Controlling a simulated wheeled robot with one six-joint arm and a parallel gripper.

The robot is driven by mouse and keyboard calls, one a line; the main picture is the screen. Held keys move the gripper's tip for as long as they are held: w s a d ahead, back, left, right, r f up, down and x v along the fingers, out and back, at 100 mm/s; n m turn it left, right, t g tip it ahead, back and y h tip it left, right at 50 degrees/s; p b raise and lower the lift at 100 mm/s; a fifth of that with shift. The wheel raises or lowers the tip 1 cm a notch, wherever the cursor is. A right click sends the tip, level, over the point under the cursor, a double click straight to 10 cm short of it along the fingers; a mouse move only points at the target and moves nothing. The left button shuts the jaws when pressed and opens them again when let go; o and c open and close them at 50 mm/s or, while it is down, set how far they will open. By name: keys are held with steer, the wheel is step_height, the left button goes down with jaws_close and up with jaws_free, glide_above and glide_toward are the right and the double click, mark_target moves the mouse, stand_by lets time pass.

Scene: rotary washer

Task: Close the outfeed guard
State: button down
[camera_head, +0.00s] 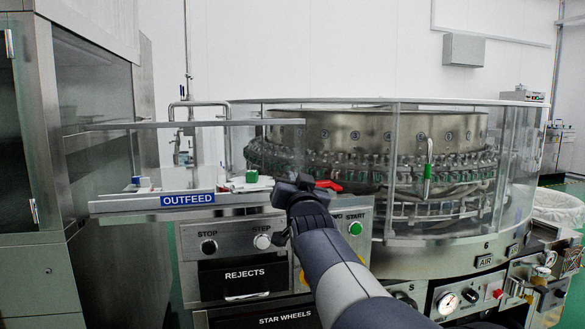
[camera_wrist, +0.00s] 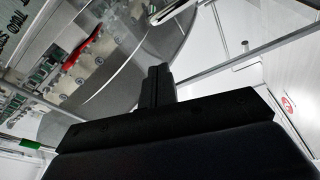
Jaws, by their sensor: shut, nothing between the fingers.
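The outfeed guard (camera_head: 240,137) is a clear panel with a metal top edge, standing above the blue-and-white OUTFEED label (camera_head: 187,199) at the left of the washer. I cannot tell from this angle how far open it stands. My gripper (camera_head: 300,187) is at the right end of the outfeed, close to the panel's right edge; I cannot tell whether it touches. In the wrist view my gripper (camera_wrist: 157,84) shows its dark fingers together and empty, in front of clear panelling and a metal edge.
A red lever (camera_head: 328,186) is just right of my gripper; it also shows in the wrist view (camera_wrist: 78,52). The round washer (camera_head: 380,135) with its clear curved guard fills the right. Below are STOP, STEP and START buttons (camera_head: 355,228). A steel cabinet (camera_head: 95,230) stands at left.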

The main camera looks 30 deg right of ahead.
steer(key=s+a+f, duration=0.2)
steer(key=s+f, duration=0.3)
steer(key=f, duration=0.2)
steer(key=shift+f, duration=0.3)
steer(key=shift+w+r, duration=0.1)
steer(key=shift+w, duration=0.05)
steer(key=w+d+r+b, duration=0.1)
steer(key=w+r, duration=0.3)
steer(key=w, duration=0.3)
steer(key=shift+w+d+r, duration=0.2)
steer(key=shift+d+r, duration=0.2)
steer(key=shift+a+f, duration=0.1)
